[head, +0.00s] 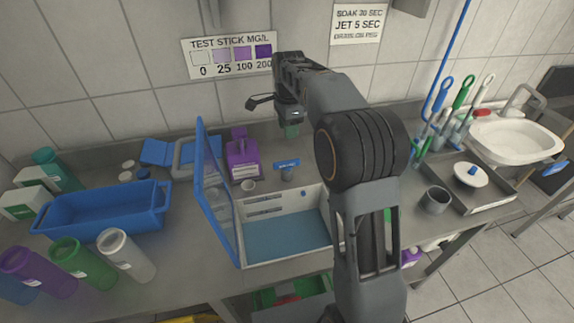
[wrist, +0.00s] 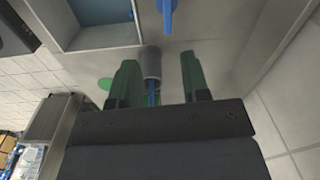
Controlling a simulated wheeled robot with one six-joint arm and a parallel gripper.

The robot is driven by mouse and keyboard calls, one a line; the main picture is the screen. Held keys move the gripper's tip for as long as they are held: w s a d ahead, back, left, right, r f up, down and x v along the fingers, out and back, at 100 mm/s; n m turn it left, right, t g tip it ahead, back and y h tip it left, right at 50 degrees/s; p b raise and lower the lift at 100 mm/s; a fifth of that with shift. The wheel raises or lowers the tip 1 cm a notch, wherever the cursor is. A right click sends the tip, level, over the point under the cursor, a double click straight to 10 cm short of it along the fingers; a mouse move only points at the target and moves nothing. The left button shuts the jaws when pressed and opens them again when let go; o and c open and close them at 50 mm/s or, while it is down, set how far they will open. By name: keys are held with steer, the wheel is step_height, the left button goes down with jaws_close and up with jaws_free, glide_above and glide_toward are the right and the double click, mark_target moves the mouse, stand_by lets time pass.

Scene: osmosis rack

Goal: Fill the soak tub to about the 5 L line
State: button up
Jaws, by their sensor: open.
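A pale rectangular tub (head: 328,215) with a blue-tinted lid (head: 215,190) standing open sits mid-bench. Its inside is blue; I cannot tell whether that is water, and no 5 L line is readable. A small fixture with a blue lever (head: 287,163) stands at its back edge. The wrist view shows the blue lever (wrist: 168,18), a grey cylindrical part (wrist: 151,62) and a corner of the tub (wrist: 100,38). My gripper (head: 291,132) is above and behind the fixture. In the wrist view its green fingers (wrist: 159,60) are apart, with the grey part showing between them.
A purple bottle (head: 242,158) and a small cup (head: 248,185) stand behind the tub. A blue tray (head: 103,212) and several bottles (head: 125,257) are at left. A grey cup (head: 436,200), a tray with a white lid (head: 470,175) and a sink (head: 515,138) are at right.

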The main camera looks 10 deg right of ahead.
mark_target(287, 161)
steer(key=shift+m, duration=0.7)
steer(key=f, duration=0.5)
steer(key=w+f, duration=0.1)
steer(key=f, duration=0.4)
steer(key=f+p, duration=0.1)
steer(key=f, duration=0.4)
steer(key=shift+w+f, duration=0.25)
steer(key=shift+w, duration=0.1)
steer(key=c, duration=0.5)
steer(key=m+b, duration=0.1)
steer(key=m, duration=0.3)
steer(key=shift+m, duration=0.4)
steer(key=shift+c, duration=0.2)
steer(key=o, duration=0.5)
steer(key=shift+o, duration=0.2)
steer(key=shift+r, duration=0.1)
step_height(287, 161, up, 14)
steer(key=shift+b, duration=0.4)
